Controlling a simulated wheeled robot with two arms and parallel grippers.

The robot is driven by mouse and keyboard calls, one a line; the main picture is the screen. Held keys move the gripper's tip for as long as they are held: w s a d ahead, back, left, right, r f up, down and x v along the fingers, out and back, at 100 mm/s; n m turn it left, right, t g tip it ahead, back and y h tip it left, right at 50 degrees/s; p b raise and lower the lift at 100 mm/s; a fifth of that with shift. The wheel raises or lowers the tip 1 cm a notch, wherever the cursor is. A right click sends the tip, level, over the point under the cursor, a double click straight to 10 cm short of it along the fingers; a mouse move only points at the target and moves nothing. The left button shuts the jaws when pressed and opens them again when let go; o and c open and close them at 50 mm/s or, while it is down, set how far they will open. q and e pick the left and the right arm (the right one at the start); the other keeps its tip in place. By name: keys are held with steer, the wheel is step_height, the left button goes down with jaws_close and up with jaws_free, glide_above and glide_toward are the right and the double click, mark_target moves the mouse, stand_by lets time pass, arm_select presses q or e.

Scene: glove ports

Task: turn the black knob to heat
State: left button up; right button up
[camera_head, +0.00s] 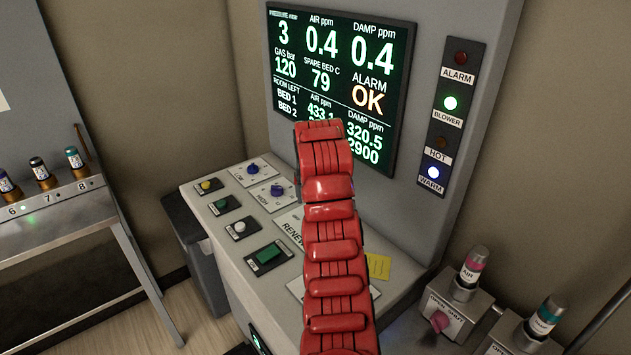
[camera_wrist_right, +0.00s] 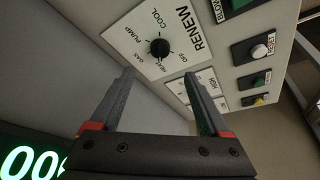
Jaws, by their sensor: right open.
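The black knob (camera_wrist_right: 159,48) sits on the white RENEW plate (camera_wrist_right: 138,22) in the right wrist view, ringed by the labels OFF, HEAT, GAS, PUMP and COOL. Which label its pointer faces is too small to tell. My right gripper (camera_wrist_right: 160,74) is open and empty, its fingertips apart on either side, short of the knob and not touching it. In the head view the RENEW plate (camera_head: 291,227) shows only in part. My red right arm hides the knob and its gripper there. My left gripper is in neither view.
The sloped panel also carries a yellow button (camera_head: 209,185), a white button (camera_head: 240,227), a green button (camera_head: 268,254) and blue knobs (camera_head: 253,168). A lit screen (camera_head: 345,60) stands behind. A yellow note (camera_head: 377,266) lies right of my arm.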

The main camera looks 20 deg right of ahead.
steer(key=shift+v, duration=2.8)
